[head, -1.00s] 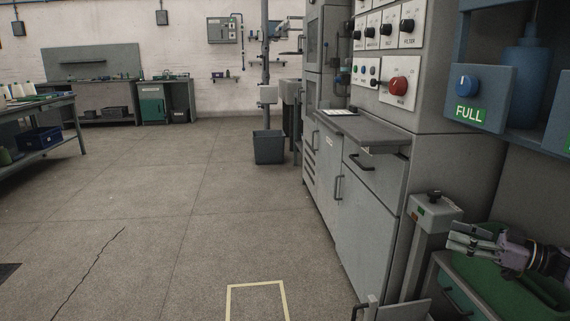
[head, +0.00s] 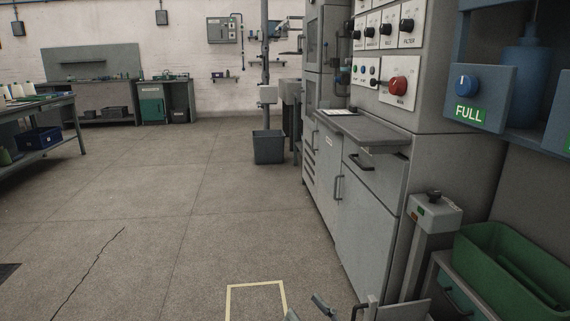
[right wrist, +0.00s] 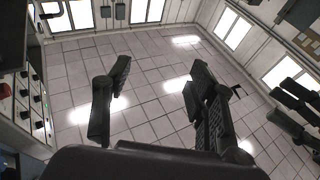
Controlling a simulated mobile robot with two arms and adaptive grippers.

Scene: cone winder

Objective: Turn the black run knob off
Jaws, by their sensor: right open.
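A black knob (head: 434,195) sits on top of a grey pedestal box (head: 436,213) at the lower right of the head view. Small green and orange labels are on the box's front, too small to read. More black knobs (head: 407,25) are on the cabinet's upper panel, and I cannot read a run label on any. My right gripper (head: 306,308) shows only partly at the bottom edge of the head view, left of the pedestal and apart from it. In the right wrist view its two fingers (right wrist: 160,70) are spread with nothing between them. My left gripper is not in view.
The grey machine cabinet (head: 370,210) with a red knob (head: 398,87) stands left of the pedestal. A green bin (head: 510,265) is at the right, below a blue FULL knob box (head: 480,98).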

